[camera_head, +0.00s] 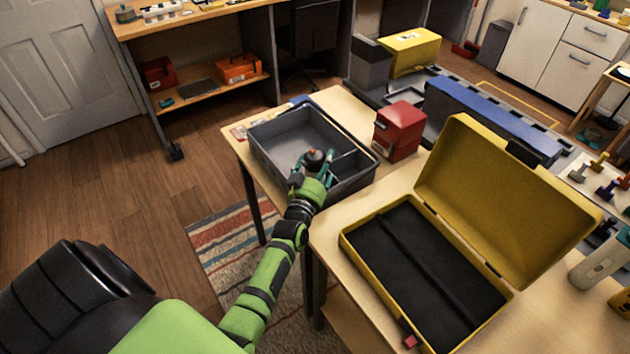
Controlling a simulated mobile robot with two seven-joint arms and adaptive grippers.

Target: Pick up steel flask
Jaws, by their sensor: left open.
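A small dark, rounded object with a reddish top (314,156), possibly the steel flask, stands in the grey tray (262,158) on the wooden table. My left gripper (314,164) is open and reaches into the tray from its near side. Its fingers are on both sides of the dark object. I cannot tell whether they touch it. The gripper hides the object's lower part. My right gripper is not in view.
An open yellow case (347,240) with a black lining lies on the table at the right, its lid raised. A red box (399,130) stands between the tray and the lid. The tray has small compartments on its right side.

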